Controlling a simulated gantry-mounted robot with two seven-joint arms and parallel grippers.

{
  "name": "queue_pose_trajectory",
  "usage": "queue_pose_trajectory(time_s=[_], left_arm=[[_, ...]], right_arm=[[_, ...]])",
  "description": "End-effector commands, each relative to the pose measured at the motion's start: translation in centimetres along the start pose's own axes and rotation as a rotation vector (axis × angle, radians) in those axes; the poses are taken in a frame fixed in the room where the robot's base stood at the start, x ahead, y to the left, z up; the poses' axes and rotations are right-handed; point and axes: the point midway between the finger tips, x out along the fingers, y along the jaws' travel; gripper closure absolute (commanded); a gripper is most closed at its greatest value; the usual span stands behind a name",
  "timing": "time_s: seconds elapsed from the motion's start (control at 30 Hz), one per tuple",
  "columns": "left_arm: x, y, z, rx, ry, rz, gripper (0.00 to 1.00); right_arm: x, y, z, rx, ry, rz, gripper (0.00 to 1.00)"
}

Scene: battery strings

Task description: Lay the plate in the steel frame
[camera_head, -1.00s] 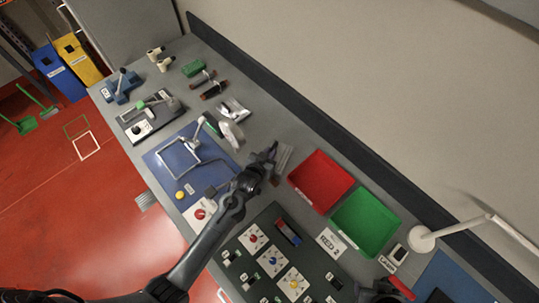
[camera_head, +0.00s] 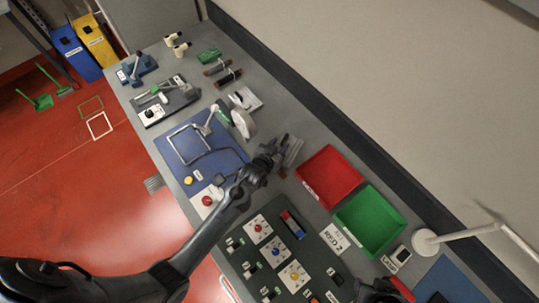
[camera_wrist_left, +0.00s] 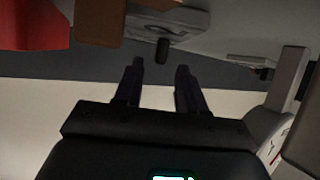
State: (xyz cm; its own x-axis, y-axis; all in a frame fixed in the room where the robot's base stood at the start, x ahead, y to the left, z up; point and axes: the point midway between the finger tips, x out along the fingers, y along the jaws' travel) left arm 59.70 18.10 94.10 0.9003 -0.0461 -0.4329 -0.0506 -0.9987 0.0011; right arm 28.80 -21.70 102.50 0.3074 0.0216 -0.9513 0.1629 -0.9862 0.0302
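The steel frame (camera_head: 205,150) looks like a thin grey tubular outline lying on a blue mat (camera_head: 172,158). A flat grey slab-like piece (camera_head: 293,151) stands beside my left gripper (camera_head: 272,147), between the mat and the red bin; it may be the plate, but I cannot be sure. My left gripper's fingers point toward the back of the bench, close to this piece; whether they touch it is unclear. In the left wrist view the two fingers (camera_wrist_left: 160,85) are apart with nothing between them. A dark shape (camera_head: 380,290) at the bottom edge may be my right gripper, mostly cut off.
A red bin (camera_head: 312,186) and a green bin (camera_head: 350,236) stand right of my left gripper. A dark panel (camera_head: 258,223) with knobs lies in front. A lamp (camera_head: 425,242) is at the right.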

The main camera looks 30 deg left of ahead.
Motion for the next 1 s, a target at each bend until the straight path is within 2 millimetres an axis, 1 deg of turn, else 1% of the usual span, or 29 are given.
queue_pose_trajectory(time_s=[0.5,0.63,0.83,0.93,1.0], left_arm=[[-8.6,0.0,0.1,-0.001,-0.002,0.0,0.6],[-10.0,0.0,0.1,0.0,-0.002,0.0,0.6],[-11.2,0.0,0.2,0.001,-0.013,0.002,0.6],[-12.2,-0.1,0.7,0.004,-0.062,0.009,0.6],[-13.4,-0.2,1.2,0.008,-0.122,0.017,0.6]], right_arm=[[0.2,0.2,0.1,-0.009,-0.002,0.006,0.57],[0.2,0.2,0.2,-0.008,-0.002,0.006,0.57],[0.3,0.1,0.1,-0.004,-0.002,0.003,0.57],[0.2,0.0,0.1,-0.002,-0.001,0.001,0.57],[0.2,0.0,0.1,-0.001,-0.001,0.0,0.57]])
